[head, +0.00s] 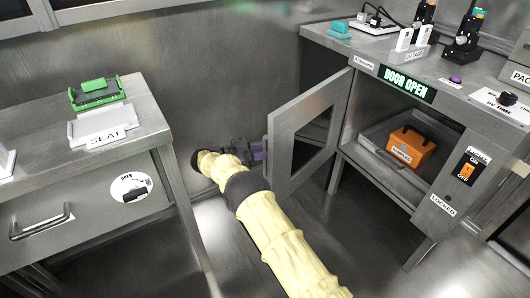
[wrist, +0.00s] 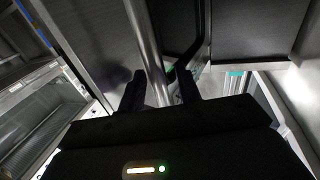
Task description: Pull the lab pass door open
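The lab pass door (head: 289,122) is a grey metal door with a dark window. It stands swung wide open to the left of its cabinet, under a lit "DOOR OPEN" sign (head: 407,84). In the wrist view the two dark fingers (wrist: 161,88) stand apart. A metal bar (wrist: 143,35) runs down between them in the picture. I cannot tell whether it is the door's handle or whether the fingers touch it. The door's outer face and handle are hidden in the head view.
An orange box (head: 411,148) sits on a tray inside the open cabinet. A metal bench (head: 155,118) with a green rack (head: 96,93) and a drawer stands at left. Floor shows below the door. Small devices stand on the cabinet top.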

